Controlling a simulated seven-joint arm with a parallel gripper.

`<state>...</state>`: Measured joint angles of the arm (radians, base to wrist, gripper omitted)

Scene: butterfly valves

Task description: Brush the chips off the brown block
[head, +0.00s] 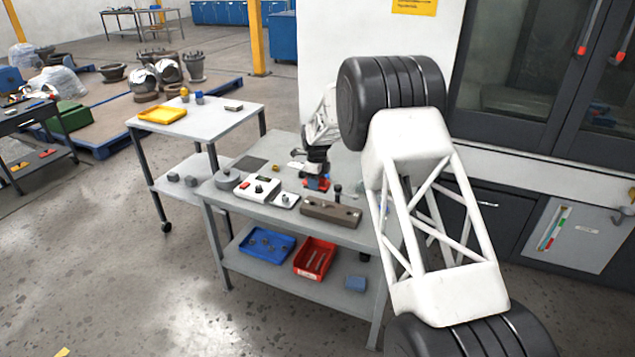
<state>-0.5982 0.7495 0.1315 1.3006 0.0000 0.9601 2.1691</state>
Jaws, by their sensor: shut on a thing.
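The brown block (327,211) lies near the front right edge of the grey worktable. It is long and low, with dark round spots on top and a dark upright knob (338,191) at its back edge. Chips on it are too small to make out. My gripper (317,173) points down over the table, behind and left of the block and apart from it. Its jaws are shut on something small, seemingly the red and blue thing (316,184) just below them. I cannot tell whether this is a brush. My arm's white lattice link hides the table's right end.
A white box with buttons (258,188), a small white plate (286,200) and a grey round part (227,179) stand left of the block. Blue (267,243) and red (315,258) bins sit on the lower shelf. A cart with a yellow tray (162,115) adjoins at left.

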